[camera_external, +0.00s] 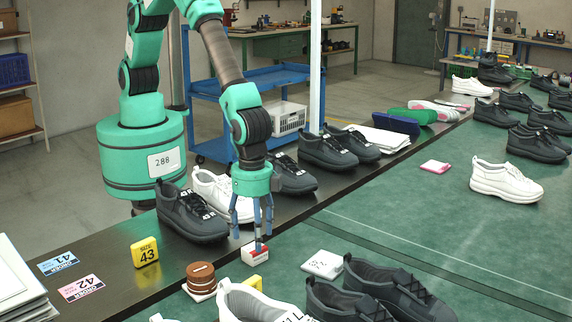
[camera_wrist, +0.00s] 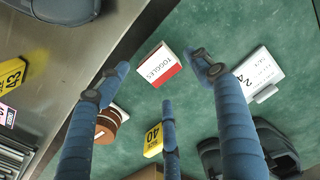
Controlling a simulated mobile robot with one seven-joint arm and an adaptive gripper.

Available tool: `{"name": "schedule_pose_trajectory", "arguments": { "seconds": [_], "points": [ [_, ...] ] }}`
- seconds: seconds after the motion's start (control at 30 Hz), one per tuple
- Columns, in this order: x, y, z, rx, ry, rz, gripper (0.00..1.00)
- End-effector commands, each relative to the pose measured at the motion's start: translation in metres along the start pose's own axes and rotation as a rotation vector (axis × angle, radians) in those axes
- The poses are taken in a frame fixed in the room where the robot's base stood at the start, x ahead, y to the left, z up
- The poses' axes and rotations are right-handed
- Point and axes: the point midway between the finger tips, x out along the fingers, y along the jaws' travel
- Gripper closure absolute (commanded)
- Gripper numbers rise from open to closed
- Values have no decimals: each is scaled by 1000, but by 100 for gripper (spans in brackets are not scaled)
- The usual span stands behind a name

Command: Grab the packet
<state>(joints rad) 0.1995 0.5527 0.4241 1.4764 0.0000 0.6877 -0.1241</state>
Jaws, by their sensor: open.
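A small red and white packet marked TOGGLES (camera_external: 252,258) lies on the green surface, near its edge with the dark strip. In the wrist view the packet (camera_wrist: 157,66) lies beyond the fingertips, between the left and right fingers. My gripper (camera_external: 253,236) points down just above the packet, its blue fingers spread and empty. In the wrist view my gripper (camera_wrist: 150,88) shows three fingers apart with nothing between them. In the external view a finger partly covers the packet. Whether a fingertip touches it I cannot tell.
Dark shoes (camera_external: 380,290) stand in front, and a row of shoes (camera_external: 190,216) stands behind my gripper.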

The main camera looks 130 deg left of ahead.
Motion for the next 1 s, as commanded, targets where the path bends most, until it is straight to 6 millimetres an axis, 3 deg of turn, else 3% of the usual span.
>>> {"name": "schedule_pose_trajectory", "arguments": {
  "seconds": [0.5,1.0],
  "points": [
    [49,0,2,0,-2,0,34],
    [51,0,2,0,-1,0,34]
  ]
}}
